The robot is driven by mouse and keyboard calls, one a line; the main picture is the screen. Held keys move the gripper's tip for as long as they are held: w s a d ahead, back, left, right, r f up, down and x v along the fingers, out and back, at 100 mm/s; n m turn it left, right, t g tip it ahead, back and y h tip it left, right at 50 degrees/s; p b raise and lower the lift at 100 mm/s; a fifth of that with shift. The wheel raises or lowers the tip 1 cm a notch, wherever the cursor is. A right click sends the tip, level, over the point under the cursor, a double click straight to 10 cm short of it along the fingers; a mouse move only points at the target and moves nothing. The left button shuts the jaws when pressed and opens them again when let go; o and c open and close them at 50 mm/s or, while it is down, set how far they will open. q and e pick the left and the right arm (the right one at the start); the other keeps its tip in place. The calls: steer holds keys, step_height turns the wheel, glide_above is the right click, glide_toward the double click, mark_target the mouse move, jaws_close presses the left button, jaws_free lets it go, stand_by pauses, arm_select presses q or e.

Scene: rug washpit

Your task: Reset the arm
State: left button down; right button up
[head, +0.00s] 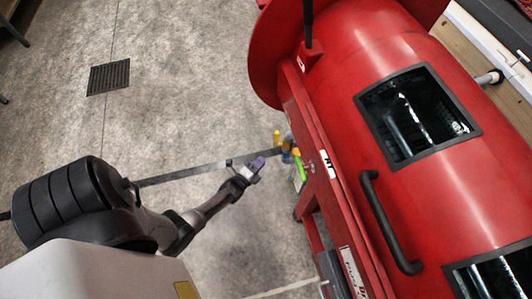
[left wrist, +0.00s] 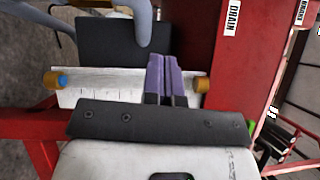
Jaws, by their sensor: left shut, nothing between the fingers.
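My left arm comes in from the left in the head view. Its gripper (head: 254,166) has purple fingertips and hangs beside the red drum machine (head: 330,110), over the floor. In the left wrist view the two purple fingers (left wrist: 168,80) lie against each other, shut and empty. I cannot tell the exact gap between the fingertips and the machine. My right gripper is in neither view.
Small yellow, blue and green parts (head: 299,172) sit on the machine's near side, close to the gripper. The machine has a black handle (head: 388,222) and dark windows (head: 416,115). A floor drain grate (head: 109,77) lies at upper left. Open concrete floor (head: 180,90) surrounds it.

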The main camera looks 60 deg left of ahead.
arm_select(q)
steer(key=shift+s+d, duration=0.1)
steer(key=shift+s, duration=0.35)
